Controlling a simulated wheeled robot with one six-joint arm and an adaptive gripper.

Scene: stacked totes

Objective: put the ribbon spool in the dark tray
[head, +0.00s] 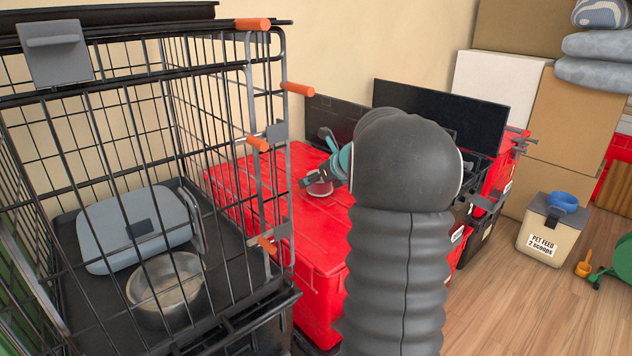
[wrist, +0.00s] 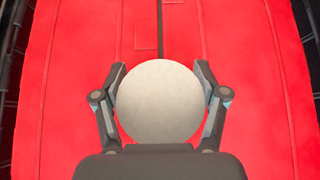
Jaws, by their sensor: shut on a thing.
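The ribbon spool (wrist: 160,102) shows in the wrist view as a pale round disc between both fingers of my gripper (wrist: 160,71). I cannot pick out the dark tray for certain. A black open container (head: 478,165) stands behind my arm, which hides most of it.
A wire cage (head: 130,110) with orange-tipped bars stands close on the left, holding a metal bowl (head: 165,290) and a grey-blue case (head: 135,228). A raised black lid (head: 440,115) stands behind my arm. A feed bin (head: 548,235) and cardboard boxes are at right.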

